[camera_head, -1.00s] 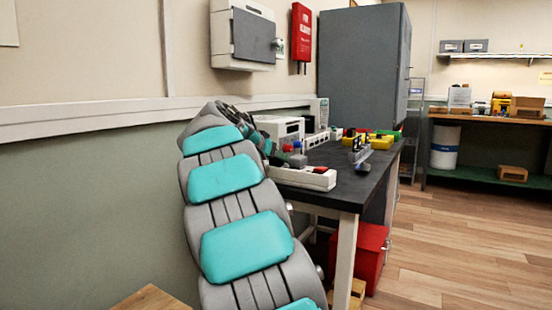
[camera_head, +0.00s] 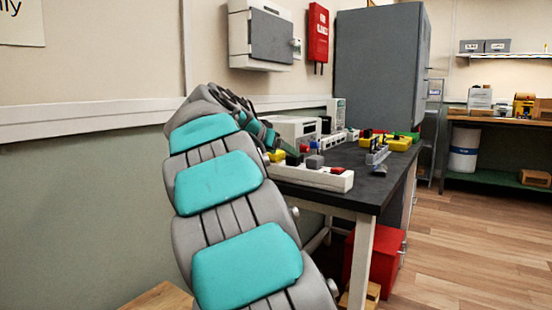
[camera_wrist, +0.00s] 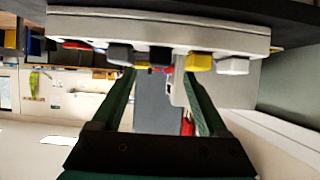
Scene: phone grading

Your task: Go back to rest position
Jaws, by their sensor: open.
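My gripper (camera_head: 268,137) is partly hidden behind my arm in the head view, close to the left end of a white strip (camera_head: 318,180) on the dark workbench (camera_head: 362,190). In the wrist view my gripper (camera_wrist: 165,78) shows two green fingers spread apart, with nothing seen held between them. The white strip (camera_wrist: 160,28) crosses the top of that view, with grey, yellow and red blocks along it. I cannot tell whether the fingers touch anything.
A grey instrument (camera_head: 292,127) and a white device stand at the bench's back. A grey block (camera_head: 315,161) and yellow block (camera_head: 276,155) sit at the strip. A red bin (camera_head: 386,262) is under the bench. The wooden floor (camera_head: 470,245) at right is clear.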

